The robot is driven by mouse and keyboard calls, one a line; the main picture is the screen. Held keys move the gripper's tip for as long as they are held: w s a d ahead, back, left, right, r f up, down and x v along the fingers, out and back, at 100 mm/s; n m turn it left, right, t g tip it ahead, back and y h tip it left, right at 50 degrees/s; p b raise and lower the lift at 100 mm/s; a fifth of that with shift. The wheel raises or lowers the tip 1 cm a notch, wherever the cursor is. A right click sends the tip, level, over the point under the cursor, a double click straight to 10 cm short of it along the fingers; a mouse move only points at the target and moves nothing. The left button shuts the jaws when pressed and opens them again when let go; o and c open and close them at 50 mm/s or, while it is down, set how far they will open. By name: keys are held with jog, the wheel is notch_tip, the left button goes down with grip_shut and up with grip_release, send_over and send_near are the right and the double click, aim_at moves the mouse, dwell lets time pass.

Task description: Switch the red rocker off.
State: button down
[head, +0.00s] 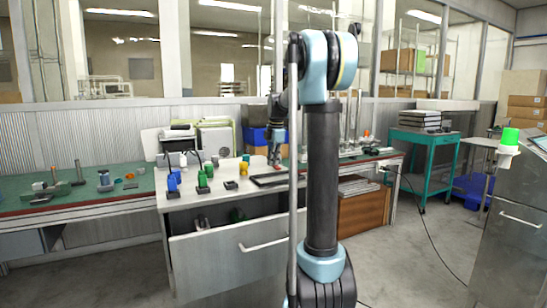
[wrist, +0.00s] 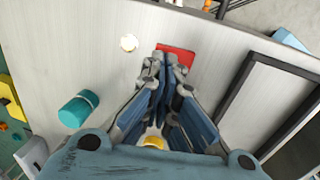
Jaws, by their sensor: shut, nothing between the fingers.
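The red rocker (wrist: 178,52) is a flat red rectangle on the pale worktop surface in the wrist view. My gripper (wrist: 163,64) points down at it with its fingers shut and empty. The fingertips overlap the rocker's near-left part in the picture and hide some of it. I cannot tell whether they touch it, or which way it is tipped. In the head view my gripper (head: 275,162) is low over the back part of the white worktop, and the rocker is not clearly visible there.
A small round white light or button (wrist: 128,42) sits left of the rocker. A teal cylinder (wrist: 78,108) lies farther left. A black frame (wrist: 238,98) lies to the right. In the head view, blue and green items (head: 203,180) stand on the worktop left of my gripper.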

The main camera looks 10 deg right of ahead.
jog(key=shift+f, duration=0.1)
dwell(0.3)
jog(key=shift+w+f+g, duration=0.25)
jog(key=shift+g, duration=0.15)
jog(key=shift+s, duration=0.2)
jog(key=shift+s+d+r, duration=0.1)
jog(key=shift+s+d, duration=0.1)
jog(key=shift+s, duration=0.45)
jog(key=shift+r, duration=0.15)
notch_tip(320, 180, up, 13)
jog(key=s, duration=0.2)
jog(key=shift+d+r, duration=0.2)
jog(key=shift+d, duration=0.2)
jog(key=shift+s, duration=0.15)
